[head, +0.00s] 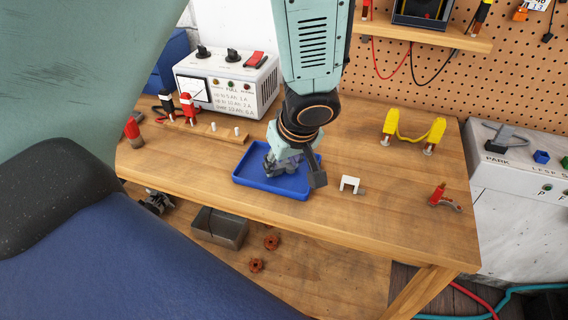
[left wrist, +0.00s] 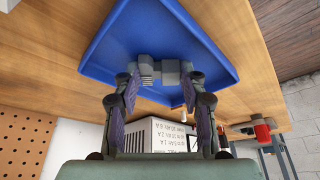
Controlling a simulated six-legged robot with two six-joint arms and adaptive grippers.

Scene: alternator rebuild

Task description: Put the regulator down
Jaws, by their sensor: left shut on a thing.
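My left gripper (head: 284,166) points down over the blue tray (head: 270,187) on the workbench. In the left wrist view its two fingers (left wrist: 160,82) are shut on a small grey blocky part, which I take to be the regulator (left wrist: 170,72). The regulator lies across the fingertips, with the blue tray (left wrist: 205,40) right behind it. I cannot tell whether it touches the tray floor. In the head view the gripper mostly hides the regulator. My right gripper is not in view.
A white bracket-like piece (head: 350,184) lies right of the tray. A white power supply (head: 228,83) stands behind, with a wooden peg strip (head: 208,131) before it. Yellow clamps (head: 413,132) and a red clip (head: 439,195) are at right.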

